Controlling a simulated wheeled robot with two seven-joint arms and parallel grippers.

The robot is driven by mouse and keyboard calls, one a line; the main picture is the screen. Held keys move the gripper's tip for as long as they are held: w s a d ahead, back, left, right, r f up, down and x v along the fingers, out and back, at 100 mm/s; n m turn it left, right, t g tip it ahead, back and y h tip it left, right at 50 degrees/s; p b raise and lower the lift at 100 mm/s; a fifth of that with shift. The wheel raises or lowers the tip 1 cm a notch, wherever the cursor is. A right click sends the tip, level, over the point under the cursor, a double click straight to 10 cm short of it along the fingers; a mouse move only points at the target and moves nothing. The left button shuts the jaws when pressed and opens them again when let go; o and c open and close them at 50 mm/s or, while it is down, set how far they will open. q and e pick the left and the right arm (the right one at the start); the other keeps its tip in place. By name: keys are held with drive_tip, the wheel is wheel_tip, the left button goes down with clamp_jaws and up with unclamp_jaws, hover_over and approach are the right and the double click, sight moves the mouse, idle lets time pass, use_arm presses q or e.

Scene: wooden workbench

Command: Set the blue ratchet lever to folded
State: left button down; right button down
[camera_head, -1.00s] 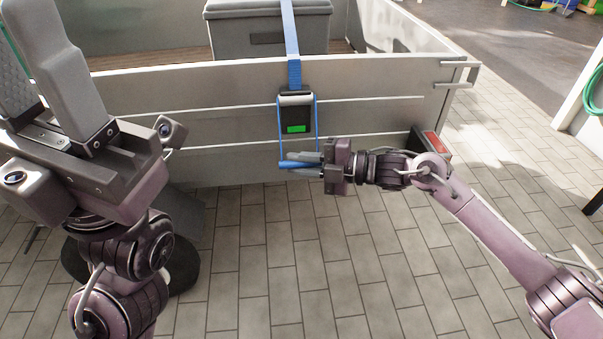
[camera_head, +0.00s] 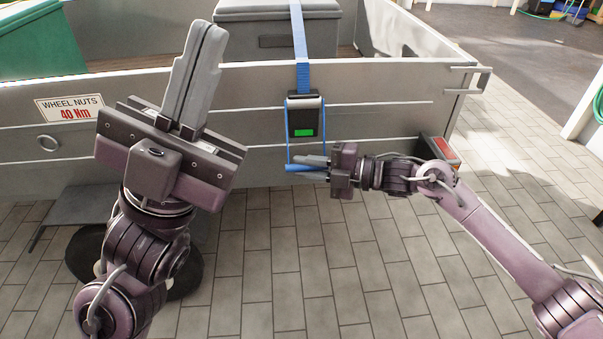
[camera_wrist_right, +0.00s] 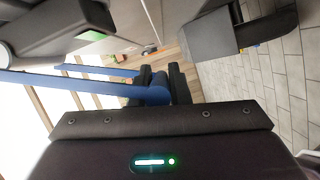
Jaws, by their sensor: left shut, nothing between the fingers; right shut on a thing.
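The blue ratchet lever (camera_head: 305,167) hangs down from the black ratchet body (camera_head: 304,120), which has a green patch and sits on the outer side of the trailer wall. The lever's two thin blue arms run down to a blue crossbar. My right gripper (camera_head: 318,168) is shut on that crossbar from the right. The right wrist view also shows the blue bar (camera_wrist_right: 158,95) between the dark fingers. My left gripper (camera_head: 205,75) is shut and empty, raised in front of the trailer wall with its fingers pointing up.
A blue strap (camera_head: 299,40) runs from the ratchet up over a grey box (camera_head: 270,30) in the trailer. The trailer side wall (camera_head: 390,100) spans the view, with a red tail light (camera_head: 444,150) at right. Paved floor (camera_head: 320,260) in front is open.

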use_arm(q)
drive_tip(key=w+d+f+n+t+y, duration=0.1)
drive_tip(key=w+d+f+y, duration=0.1)
drive_tip(key=w+f+y, duration=0.3)
drive_tip(key=w+d+f+n+t+y, duration=0.1)
drive_tip(key=w+d+f+y, duration=0.15)
drive_tip(key=f, duration=0.45)
drive_tip(key=m+g+y, duration=0.2)
drive_tip(key=y, duration=0.7)
approach(313, 169)
drive_tip(key=w+d, duration=0.3)
drive_tip(key=d, duration=0.1)
drive_tip(key=shift+w+d+f, duration=0.1)
drive_tip(key=shift+w+f, duration=0.3)
drive_tip(key=shift+f, duration=0.2)
